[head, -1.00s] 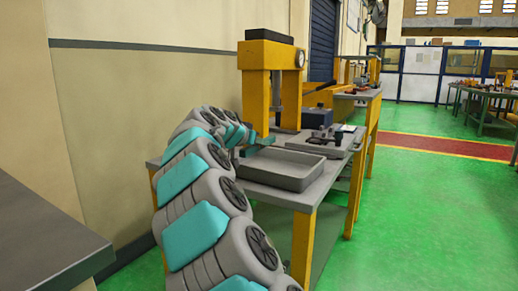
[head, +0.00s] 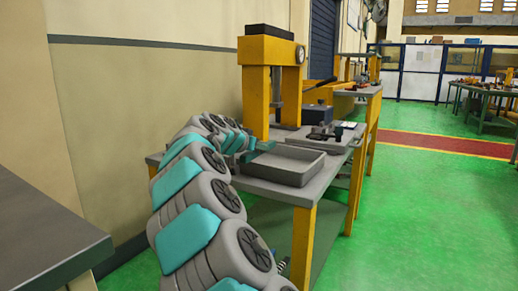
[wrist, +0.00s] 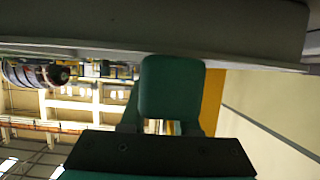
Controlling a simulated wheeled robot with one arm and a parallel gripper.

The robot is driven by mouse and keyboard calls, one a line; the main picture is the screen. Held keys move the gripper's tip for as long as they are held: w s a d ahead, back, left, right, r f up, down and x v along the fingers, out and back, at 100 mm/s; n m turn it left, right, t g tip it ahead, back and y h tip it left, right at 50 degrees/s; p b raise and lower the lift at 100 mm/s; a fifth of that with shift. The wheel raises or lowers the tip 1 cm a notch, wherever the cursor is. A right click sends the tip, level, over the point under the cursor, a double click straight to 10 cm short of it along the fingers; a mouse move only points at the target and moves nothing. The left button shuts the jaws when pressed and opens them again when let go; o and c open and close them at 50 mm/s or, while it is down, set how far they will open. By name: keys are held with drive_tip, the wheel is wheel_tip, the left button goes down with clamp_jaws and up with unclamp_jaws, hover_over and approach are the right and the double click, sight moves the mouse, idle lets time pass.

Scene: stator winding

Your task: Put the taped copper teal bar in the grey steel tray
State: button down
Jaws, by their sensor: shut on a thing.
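The teal bar (head: 262,146) is at the end of my arm, by the left rim of the grey steel tray (head: 290,180). Whether it touches the rim or is just above it, I cannot tell. In the wrist view the bar (wrist: 172,88) stands out from my gripper (wrist: 160,127), dark green and end on. My gripper is shut on it; in the head view my wrist partly hides the jaws. No copper or tape can be made out on the bar. The tray's inside looks empty.
The tray stands on a grey bench (head: 265,188) with yellow legs. A yellow press (head: 255,90) rises directly behind the tray's left side.

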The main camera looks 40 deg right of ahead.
drive_tip(key=c, duration=0.6)
unclamp_jaws()
drive_tip(key=shift+c, duration=0.2)
drive_tip(key=shift+r+p, duration=0.5)
drive_tip(key=shift+p, duration=0.1)
wheel_tip(320, 180, up, 5)
drive_tip(key=b, duration=0.1)
hover_over(246, 158)
drive_tip(key=a, duration=0.2)
drive_tip(key=shift+w+d+f, duration=0.1)
drive_tip(key=shift+w+d, duration=0.05)
drive_tip(key=shift+w, duration=0.1)
